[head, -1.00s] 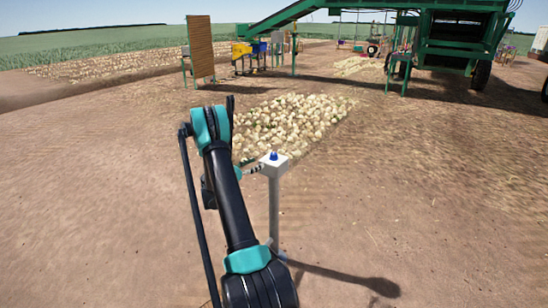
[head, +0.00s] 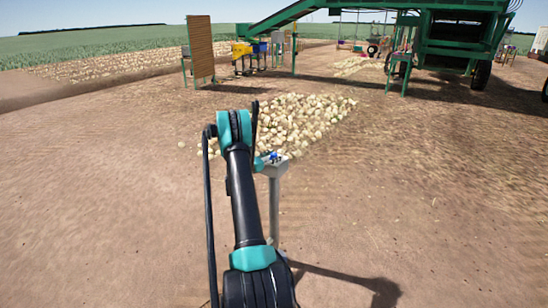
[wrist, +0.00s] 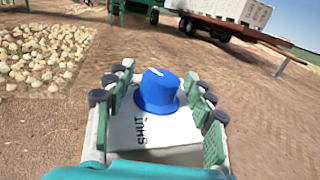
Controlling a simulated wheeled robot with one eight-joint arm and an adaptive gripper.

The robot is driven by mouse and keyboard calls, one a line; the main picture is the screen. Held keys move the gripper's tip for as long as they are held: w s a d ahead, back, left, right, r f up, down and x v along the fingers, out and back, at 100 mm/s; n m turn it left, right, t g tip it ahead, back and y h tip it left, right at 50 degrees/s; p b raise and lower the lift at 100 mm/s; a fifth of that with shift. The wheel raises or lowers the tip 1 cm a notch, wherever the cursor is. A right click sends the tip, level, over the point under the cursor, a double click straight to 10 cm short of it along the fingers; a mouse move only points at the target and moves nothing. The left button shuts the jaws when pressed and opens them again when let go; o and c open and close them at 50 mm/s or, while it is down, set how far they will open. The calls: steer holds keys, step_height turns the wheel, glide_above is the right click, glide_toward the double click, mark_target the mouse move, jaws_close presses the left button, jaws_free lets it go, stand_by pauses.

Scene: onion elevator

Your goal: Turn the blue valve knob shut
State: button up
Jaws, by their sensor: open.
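The blue valve knob (wrist: 158,92) sits on the white top plate (wrist: 140,128) of a post. A white line marks the knob's top, and the plate reads "SHUT" near my side. In the wrist view my gripper (wrist: 157,100) is open, with its green-padded fingers on either side of the knob. Gaps show between the knob and both fingers, so I see no clear contact. In the head view the knob (head: 273,156) is small on the grey post (head: 274,205), and my arm's end partly covers the plate.
A pile of onions (head: 300,118) lies on the ground behind the post. A brown board (head: 200,48) and a green elevator machine (head: 455,40) stand farther back. A flatbed with white crates (wrist: 235,12) shows in the wrist view. Bare soil lies right of the post.

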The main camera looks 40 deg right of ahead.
steer(key=c, duration=1.2)
